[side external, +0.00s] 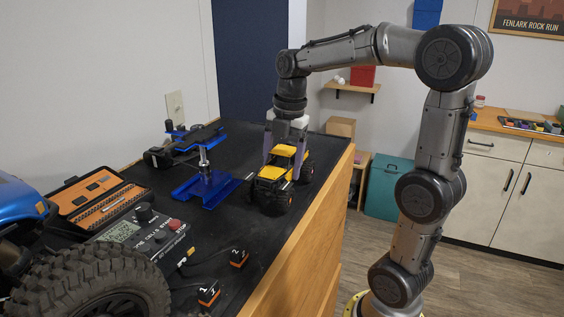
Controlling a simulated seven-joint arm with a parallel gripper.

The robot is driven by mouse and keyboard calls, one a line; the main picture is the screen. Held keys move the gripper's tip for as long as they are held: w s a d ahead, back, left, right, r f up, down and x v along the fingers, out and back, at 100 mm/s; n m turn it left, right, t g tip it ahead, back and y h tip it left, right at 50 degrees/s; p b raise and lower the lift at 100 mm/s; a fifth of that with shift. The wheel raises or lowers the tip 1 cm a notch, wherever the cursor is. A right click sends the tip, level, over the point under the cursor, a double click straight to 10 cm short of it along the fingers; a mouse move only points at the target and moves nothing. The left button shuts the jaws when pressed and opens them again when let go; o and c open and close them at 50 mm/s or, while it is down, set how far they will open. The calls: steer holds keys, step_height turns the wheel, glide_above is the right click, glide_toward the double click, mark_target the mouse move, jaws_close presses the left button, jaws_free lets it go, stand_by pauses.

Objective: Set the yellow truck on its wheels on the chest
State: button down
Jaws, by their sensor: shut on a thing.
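The yellow truck (272,172) has black wheels and stands upright at the right edge of the black mat on the wooden chest (303,251). Its wheels appear to be at the level of the mat; I cannot tell whether they all touch it. My gripper (282,160) points down over the truck from above. Its fingers are shut on the truck's body, one on each side. The truck's far side is hidden.
A blue stand (207,188) is left of the truck. A scale box (141,236), an orange tool case (97,201), numbered black-and-orange blocks (208,293) and a large wheel (92,291) fill the near left. Bare mat lies in front of the truck.

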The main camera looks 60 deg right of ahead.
jaws_free()
steer(key=shift+f, duration=0.1)
step_height(320, 180, up, 14)
steer(key=s, duration=0.1)
steer(key=shift+s, duration=0.35)
steer(key=shift+f, duration=0.1)
